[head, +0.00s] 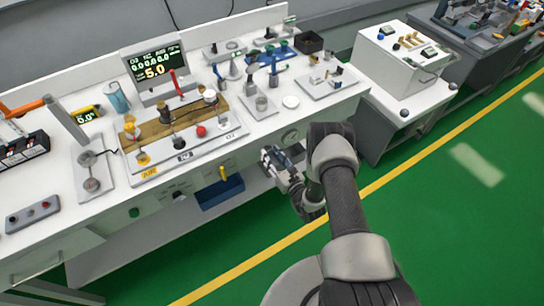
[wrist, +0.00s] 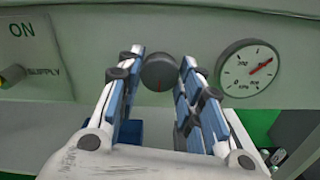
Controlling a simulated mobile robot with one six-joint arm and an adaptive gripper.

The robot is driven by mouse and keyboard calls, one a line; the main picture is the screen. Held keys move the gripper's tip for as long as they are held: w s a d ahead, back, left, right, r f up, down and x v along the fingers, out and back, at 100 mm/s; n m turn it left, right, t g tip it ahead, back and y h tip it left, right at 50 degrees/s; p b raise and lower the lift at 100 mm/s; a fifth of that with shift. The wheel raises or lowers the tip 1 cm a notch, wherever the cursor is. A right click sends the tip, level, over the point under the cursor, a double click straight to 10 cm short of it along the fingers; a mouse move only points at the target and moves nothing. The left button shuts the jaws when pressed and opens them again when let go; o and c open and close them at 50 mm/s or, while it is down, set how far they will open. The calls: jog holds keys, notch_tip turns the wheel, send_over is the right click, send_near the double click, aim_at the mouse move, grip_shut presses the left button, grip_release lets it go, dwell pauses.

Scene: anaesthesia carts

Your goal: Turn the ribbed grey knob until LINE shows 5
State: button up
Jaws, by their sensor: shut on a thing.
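The round dark grey knob (wrist: 160,72) is on the cart's pale front panel in the wrist view, with a small red mark low on its face. My gripper (wrist: 162,60) is shut on this knob, one blue-padded finger on each side. In the head view my gripper (head: 268,154) is at the cart's front and hides the knob. A smaller label beside that number is too small to read surely. The knob's ribbing is not clear.
A round gauge (wrist: 248,68) with a red needle is right of the knob. Left of it are the word ON and a SUPPLY control (wrist: 12,75). A blue bin (head: 220,190) hangs below the panel. Green floor (head: 450,215) is free to the right.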

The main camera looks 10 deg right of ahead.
jog(key=shift+m, duration=0.3)
jog(key=o, duration=1.1)
jog(key=shift+c, duration=0.2)
jog(key=v, duration=1.2)
jog(key=shift+r, duration=0.1)
